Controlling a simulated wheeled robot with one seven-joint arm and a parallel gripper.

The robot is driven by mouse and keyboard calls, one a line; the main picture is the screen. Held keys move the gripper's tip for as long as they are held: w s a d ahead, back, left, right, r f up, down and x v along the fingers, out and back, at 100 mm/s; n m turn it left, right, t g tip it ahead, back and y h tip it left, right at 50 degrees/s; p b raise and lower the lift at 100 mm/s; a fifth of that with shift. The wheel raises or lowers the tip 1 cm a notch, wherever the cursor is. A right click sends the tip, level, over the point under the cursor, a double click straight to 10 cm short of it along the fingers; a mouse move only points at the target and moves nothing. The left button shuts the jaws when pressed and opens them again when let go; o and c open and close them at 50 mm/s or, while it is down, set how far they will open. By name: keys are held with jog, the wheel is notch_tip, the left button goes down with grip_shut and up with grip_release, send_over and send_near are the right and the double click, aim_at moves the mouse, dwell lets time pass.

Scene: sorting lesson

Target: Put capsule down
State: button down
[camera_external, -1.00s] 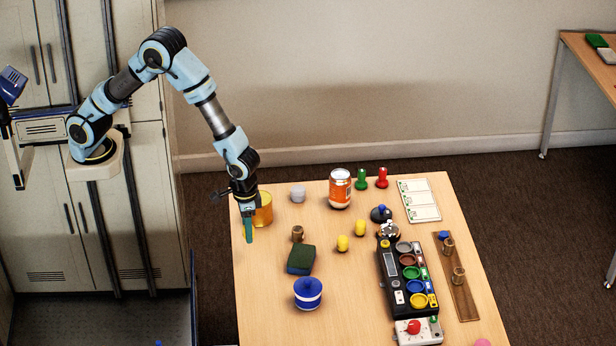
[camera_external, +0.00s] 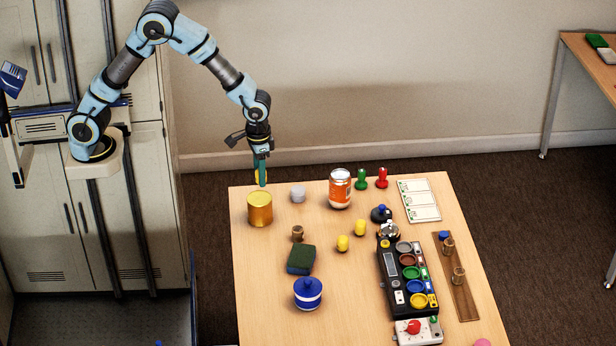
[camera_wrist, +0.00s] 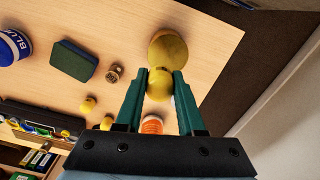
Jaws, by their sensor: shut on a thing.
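My gripper (camera_external: 261,180) is above the back left corner of the table (camera_external: 262,285), fingers pointing down. In the wrist view its green fingers (camera_wrist: 158,78) are shut on a yellow capsule (camera_wrist: 159,85). The capsule shows as a small yellow patch beside the fingers in the external view (camera_external: 256,179). A gold-yellow can (camera_external: 259,209) stands on the table below the gripper; its round top is just beyond the capsule in the wrist view (camera_wrist: 168,46). Two more yellow capsules stand on the table, one (camera_external: 343,243) nearer the front and one (camera_external: 360,228) farther back.
An orange jar (camera_external: 340,188) and a black sorting device (camera_external: 390,278) stand farther right. The front left tabletop is bare.

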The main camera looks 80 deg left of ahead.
aim_at(261, 201)
jog(key=shift+f+p, duration=0.55)
jog(key=shift+f, duration=2.5)
jog(key=shift+f, duration=0.1)
jog(key=c, duration=0.5)
grip_release()
notch_tip(261, 201, up, 11)
jog(key=b, duration=0.2)
jog(key=shift+r+b, duration=0.2)
jog(key=shift+b, duration=0.15)
jog(key=shift+s+r, duration=0.1)
jog(key=shift+r, duration=0.2)
jog(key=s+a+m, duration=0.1)
jog(key=s+a, duration=0.1)
jog(key=s, duration=0.4)
jog(key=s+a+m+t, duration=0.1)
jog(key=s+a, duration=0.1)
jog(key=s, duration=0.4)
jog(key=s+a+m, duration=0.1)
jog(key=s+a, duration=0.1)
jog(key=s, duration=0.5)
jog(key=shift+f+m+t, duration=0.3)
jog(key=shift+f+m, duration=0.1)
